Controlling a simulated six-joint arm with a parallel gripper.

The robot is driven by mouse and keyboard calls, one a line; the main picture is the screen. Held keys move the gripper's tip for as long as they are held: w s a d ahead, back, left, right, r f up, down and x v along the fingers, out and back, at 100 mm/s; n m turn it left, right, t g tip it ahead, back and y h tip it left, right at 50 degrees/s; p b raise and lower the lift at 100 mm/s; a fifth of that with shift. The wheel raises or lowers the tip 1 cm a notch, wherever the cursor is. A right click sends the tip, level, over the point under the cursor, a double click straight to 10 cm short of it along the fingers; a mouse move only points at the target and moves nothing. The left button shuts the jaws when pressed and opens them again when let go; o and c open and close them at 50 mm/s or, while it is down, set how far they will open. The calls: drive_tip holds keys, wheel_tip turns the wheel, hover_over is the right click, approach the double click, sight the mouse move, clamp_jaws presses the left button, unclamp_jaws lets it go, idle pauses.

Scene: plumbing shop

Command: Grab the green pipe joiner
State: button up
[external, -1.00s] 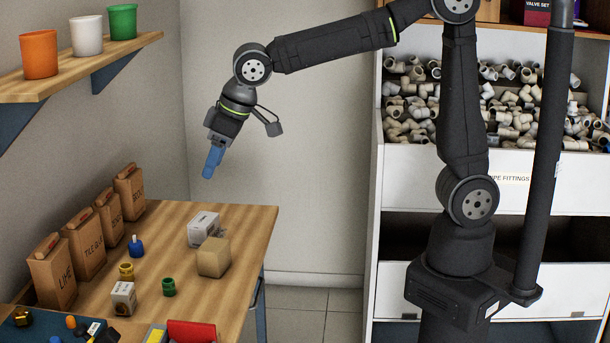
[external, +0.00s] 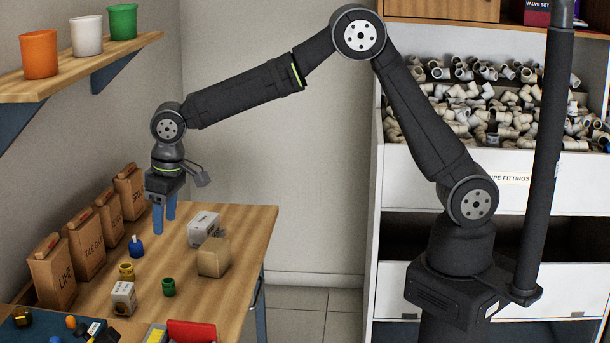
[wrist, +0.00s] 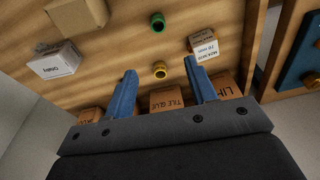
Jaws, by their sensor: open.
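The green pipe joiner (external: 168,287) stands upright on the wooden table, in front of the yellow joiner and right of a small white box. In the wrist view the green joiner (wrist: 158,22) is at the top centre, beyond my fingertips, with its dark opening visible. My gripper (external: 164,220) points down with blue fingers apart and empty, above the back part of the table. In the wrist view my gripper (wrist: 159,66) has the yellow joiner (wrist: 160,70) showing between its fingertips, farther off on the table.
A small white box (external: 124,298), a yellow joiner (external: 127,272), a blue item (external: 136,246), a larger white box (external: 204,229) and a cardboard box (external: 214,257) stand around the green joiner. Paper bags (external: 84,245) line the wall. The shelf (external: 75,68) holds three cups.

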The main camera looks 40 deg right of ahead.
hover_over(168, 281)
drive_tip(key=f, duration=0.7)
drive_tip(key=s+f, duration=0.1)
drive_tip(key=f, duration=0.3)
drive_tip(key=shift+a+f, duration=0.25)
drive_tip(key=shift+a, duration=0.05)
wheel_tip(168, 281, down, 4)
drive_tip(key=shift+s+d+f, duration=0.1)
drive_tip(key=shift+d+f, duration=0.05)
drive_tip(key=shift+f, duration=0.55)
drive_tip(key=shift+c, duration=0.3)
drive_tip(key=c, duration=1)
